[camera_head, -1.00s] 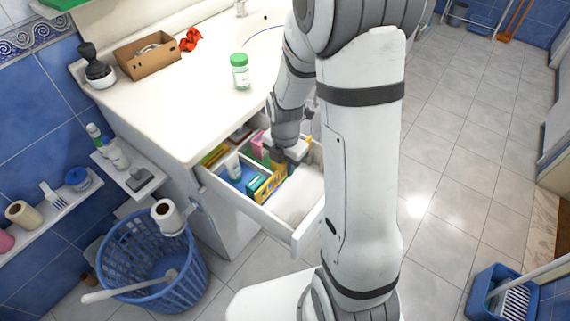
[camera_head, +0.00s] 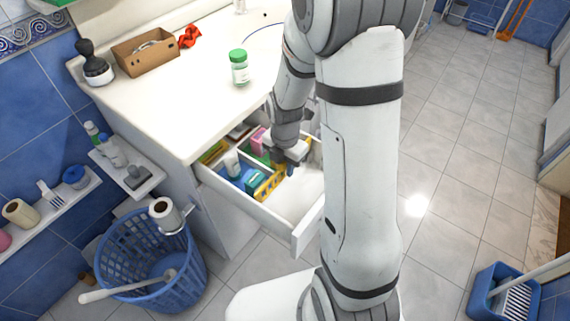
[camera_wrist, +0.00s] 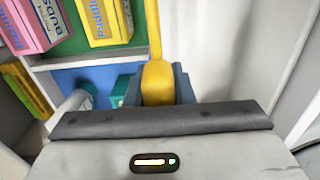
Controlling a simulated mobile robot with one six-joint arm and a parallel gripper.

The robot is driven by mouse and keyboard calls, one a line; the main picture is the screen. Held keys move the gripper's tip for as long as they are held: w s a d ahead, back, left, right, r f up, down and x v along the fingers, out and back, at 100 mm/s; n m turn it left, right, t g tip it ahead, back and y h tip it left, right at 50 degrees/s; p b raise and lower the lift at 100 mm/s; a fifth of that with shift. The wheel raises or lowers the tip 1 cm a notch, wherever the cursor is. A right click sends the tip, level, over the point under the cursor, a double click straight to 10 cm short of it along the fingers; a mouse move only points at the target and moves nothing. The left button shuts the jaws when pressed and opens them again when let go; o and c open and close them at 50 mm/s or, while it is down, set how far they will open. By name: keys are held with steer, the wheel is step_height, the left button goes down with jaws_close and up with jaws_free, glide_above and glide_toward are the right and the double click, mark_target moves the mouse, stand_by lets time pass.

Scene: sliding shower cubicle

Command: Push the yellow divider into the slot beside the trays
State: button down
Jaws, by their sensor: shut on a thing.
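The yellow divider (camera_head: 268,187) stands upright in the open drawer (camera_head: 245,199), beside the trays, with its near end showing below my gripper. My gripper (camera_head: 289,163) is inside the drawer, shut on the divider. In the wrist view the divider (camera_wrist: 157,82) sits between the fingers, and its thin edge runs away from me. A blue tray (camera_head: 235,176) with a white bottle and a teal item lies left of the divider. A green tray (camera_wrist: 88,45) with pink and yellow boxes lies behind it. The slot itself is hidden from me.
The drawer's right part (camera_head: 297,196) is bare and white. The white countertop (camera_head: 190,92) above carries a green-capped jar (camera_head: 239,67) and a cardboard box (camera_head: 146,50). A blue laundry basket (camera_head: 150,262) stands on the floor left of the drawer.

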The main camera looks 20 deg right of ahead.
mark_target(285, 176)
steer(key=shift+f+b, duration=1.35)
steer(key=shift+f, duration=0.4)
steer(key=c, duration=1.2)
jaws_free()
steer(key=shift+r, duration=0.1)
steer(key=shift+o, duration=0.2)
steer(key=shift+r, duration=0.1)
step_height(285, 176, up, 8)
steer(key=shift+f+p, duration=0.2)
steer(key=shift+p, duration=0.3)
steer(key=shift+r, duration=0.1)
steer(key=s+r+m+t+p, duration=0.2)
steer(key=s+r+m+p, duration=0.2)
steer(key=s+r+m, duration=1)
step_height(285, 176, up, 2)
steer(key=m, duration=1.1)
steer(key=shift+r+t, duration=0.15)
steer(key=shift+t, duration=0.15)
